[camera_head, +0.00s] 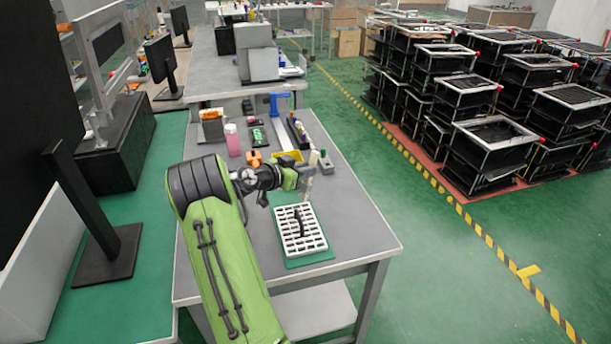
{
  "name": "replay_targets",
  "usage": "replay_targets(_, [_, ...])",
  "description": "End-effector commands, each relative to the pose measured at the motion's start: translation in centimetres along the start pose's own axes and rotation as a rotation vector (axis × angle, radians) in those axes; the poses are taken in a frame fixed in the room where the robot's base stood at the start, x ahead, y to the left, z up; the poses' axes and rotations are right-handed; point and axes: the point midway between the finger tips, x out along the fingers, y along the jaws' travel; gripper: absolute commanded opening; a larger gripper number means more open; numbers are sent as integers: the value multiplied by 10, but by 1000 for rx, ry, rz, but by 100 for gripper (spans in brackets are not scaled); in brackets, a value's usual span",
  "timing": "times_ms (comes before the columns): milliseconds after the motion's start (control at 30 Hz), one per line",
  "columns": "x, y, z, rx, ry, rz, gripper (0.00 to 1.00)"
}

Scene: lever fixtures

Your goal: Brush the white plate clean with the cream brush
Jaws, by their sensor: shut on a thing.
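The white plate (313,240) is a slotted rectangular block lying on a green mat (312,261) near the front of the grey table. A dark, curved piece (300,224) shows on its middle. My gripper (306,184) is just above and behind the plate's far edge, shut on the cream brush (314,159). The brush's pale upper end stands up beside my gripper. Its lower end is too small to make out, and I cannot tell whether it touches the plate.
Behind my gripper stand a pink bottle (232,140), an orange part (254,158), a yellow tray (289,156), a blue clamp-like stand (280,104) and a small grey block (326,164). The table (358,222) is clear right of the plate. A monitor (85,215) stands left.

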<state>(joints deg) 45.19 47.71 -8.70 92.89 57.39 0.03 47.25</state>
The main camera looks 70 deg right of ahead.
Motion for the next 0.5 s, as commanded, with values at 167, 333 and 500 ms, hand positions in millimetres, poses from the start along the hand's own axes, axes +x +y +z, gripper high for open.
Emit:
replay_targets(167, [-7,-2,-17,-1,1,-3,0])
replay_targets(333, [-13,-2,-32,0,3,-6,0])
replay_targets(500, [-17,-3,-44,-2,1,-8,0])
